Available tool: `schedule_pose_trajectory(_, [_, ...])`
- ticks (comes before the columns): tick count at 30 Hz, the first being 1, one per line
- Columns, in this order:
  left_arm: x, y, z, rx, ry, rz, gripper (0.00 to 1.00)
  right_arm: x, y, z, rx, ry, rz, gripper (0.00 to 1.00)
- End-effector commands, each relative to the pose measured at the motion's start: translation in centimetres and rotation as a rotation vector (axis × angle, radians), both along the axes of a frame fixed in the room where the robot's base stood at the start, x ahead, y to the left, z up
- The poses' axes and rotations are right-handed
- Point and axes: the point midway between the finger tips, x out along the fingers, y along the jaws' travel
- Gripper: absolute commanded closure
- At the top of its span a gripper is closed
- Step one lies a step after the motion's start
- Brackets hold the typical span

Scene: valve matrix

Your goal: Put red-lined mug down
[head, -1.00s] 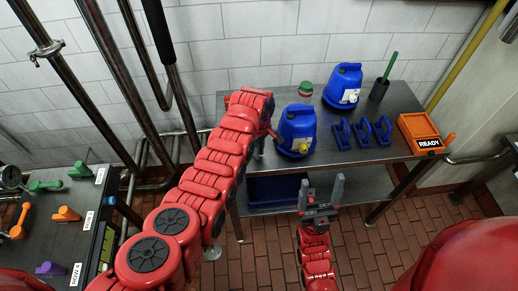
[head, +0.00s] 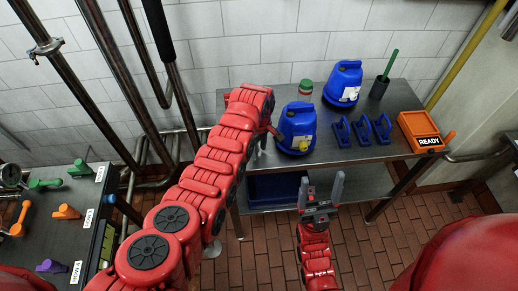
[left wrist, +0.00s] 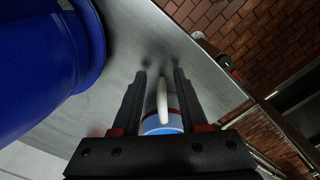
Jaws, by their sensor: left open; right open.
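The red-lined mug (left wrist: 158,122) shows in the left wrist view, with a pale handle, a red line and a blue area at its near end. It sits between the two fingers of my left gripper (left wrist: 160,74). The fingers are apart, with the steel table top (left wrist: 215,82) beyond. I cannot tell whether the mug rests fully on the table. In the head view, my left arm hides the mug and most of this gripper at the table's left end. My right gripper (head: 321,192) is open and empty, in front of the table.
A blue jug (head: 297,130) stands just right of my left gripper; another (head: 343,84) is farther back. A jar with a green lid (head: 305,88), several blue holders (head: 362,131), a brush pot (head: 379,87) and an orange READY box (head: 420,130) share the table.

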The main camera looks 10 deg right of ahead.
Motion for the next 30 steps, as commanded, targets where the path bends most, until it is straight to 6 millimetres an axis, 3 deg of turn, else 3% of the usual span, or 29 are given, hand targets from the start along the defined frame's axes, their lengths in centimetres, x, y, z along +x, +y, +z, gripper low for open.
schedule_pose_trajectory(6, [0.0, 0.0, 2.3, -0.002, -0.002, 0.0, 0.57, 0.0, 0.0, -1.0, 0.0, 0.0, 0.0, 0.26])
schedule_pose_trajectory(10, [0.1, 0.0, 5.4, -0.004, -0.005, 0.0, 0.57, 0.0, 0.0, -2.4, 0.0, 0.001, 0.0, 0.26])
schedule_pose_trajectory(14, [0.1, 0.0, 9.0, -0.002, -0.005, 0.0, 0.57, 0.0, 0.0, -1.5, 0.0, 0.0, 0.0, 0.26])
schedule_pose_trajectory(16, [0.0, 0.1, 10.6, 0.0, 0.001, 0.001, 0.57, 0.0, 0.0, 0.1, 0.0, 0.0, 0.0, 0.26])
schedule_pose_trajectory(22, [-0.1, 0.0, 11.6, 0.001, 0.002, -0.001, 0.57, 0.0, 0.0, 1.0, 0.0, 0.0, 0.0, 0.26])
schedule_pose_trajectory(30, [0.6, 0.0, 10.9, -0.013, -0.025, -0.006, 0.57, 0.0, 0.0, 0.9, 0.0, 0.0, 0.0, 0.26])
